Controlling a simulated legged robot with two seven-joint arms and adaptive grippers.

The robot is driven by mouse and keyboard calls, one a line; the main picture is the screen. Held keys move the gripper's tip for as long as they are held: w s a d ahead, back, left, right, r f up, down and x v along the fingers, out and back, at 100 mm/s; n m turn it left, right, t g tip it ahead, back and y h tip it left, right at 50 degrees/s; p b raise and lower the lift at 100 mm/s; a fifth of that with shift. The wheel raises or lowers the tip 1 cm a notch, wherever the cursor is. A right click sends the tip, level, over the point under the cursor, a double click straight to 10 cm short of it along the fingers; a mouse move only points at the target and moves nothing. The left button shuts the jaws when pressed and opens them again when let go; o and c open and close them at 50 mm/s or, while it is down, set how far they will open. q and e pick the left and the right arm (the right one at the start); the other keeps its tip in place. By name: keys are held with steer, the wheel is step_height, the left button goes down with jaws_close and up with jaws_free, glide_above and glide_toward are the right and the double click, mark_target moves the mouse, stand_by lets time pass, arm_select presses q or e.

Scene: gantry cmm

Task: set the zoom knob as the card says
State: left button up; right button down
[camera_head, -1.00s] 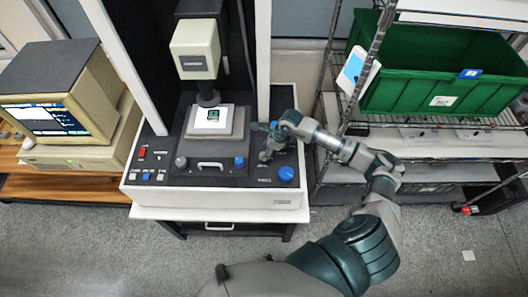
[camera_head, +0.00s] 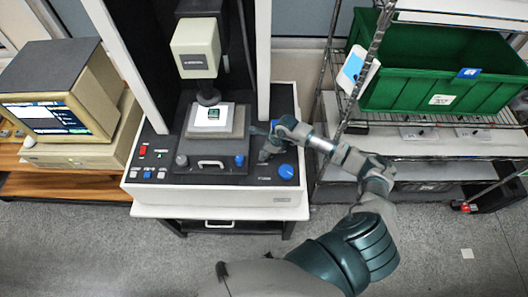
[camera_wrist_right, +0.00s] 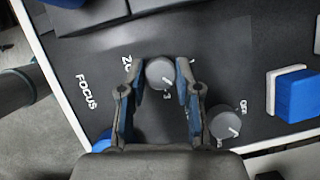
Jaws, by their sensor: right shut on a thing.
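The zoom knob (camera_wrist_right: 160,73) is a round grey knob with a pale pointer line, on the dark panel of the machine. A partly hidden label beginning "ZO" and a "3" mark are beside it. My right gripper (camera_wrist_right: 160,66) has a finger on each side of the knob and is shut on it. My left gripper is not in view.
A second grey knob (camera_wrist_right: 224,121) with an "OFF" mark is close to one finger. A blue focus knob (camera_head: 286,172) is near the panel's front right. The stage (camera_head: 215,122) holds a small green chip. A green bin (camera_head: 430,75) stands on the rack.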

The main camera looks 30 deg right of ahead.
steer(key=shift+w+a+r, duration=0.2)
steer(key=shift+w+r, duration=0.05)
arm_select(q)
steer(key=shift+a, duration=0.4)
arm_select(e)
steer(key=shift+d, duration=0.1)
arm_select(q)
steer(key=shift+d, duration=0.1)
arm_select(e)
steer(key=shift+d, duration=0.1)
steer(key=shift+m, duration=0.5)
steer(key=shift+m+t+h, duration=0.4)
steer(key=shift+m+t, duration=0.1)
steer(key=shift+m, duration=0.5)
steer(key=m+h+b, duration=0.1)
steer(key=m, duration=0.2)
steer(key=shift+r, duration=0.1)
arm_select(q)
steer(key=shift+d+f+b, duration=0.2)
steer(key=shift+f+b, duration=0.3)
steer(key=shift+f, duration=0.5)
arm_select(e)
steer(key=shift+m+t+h, duration=0.4)
steer(key=shift+m+h, duration=0.2)
steer(key=shift+m, duration=0.9)
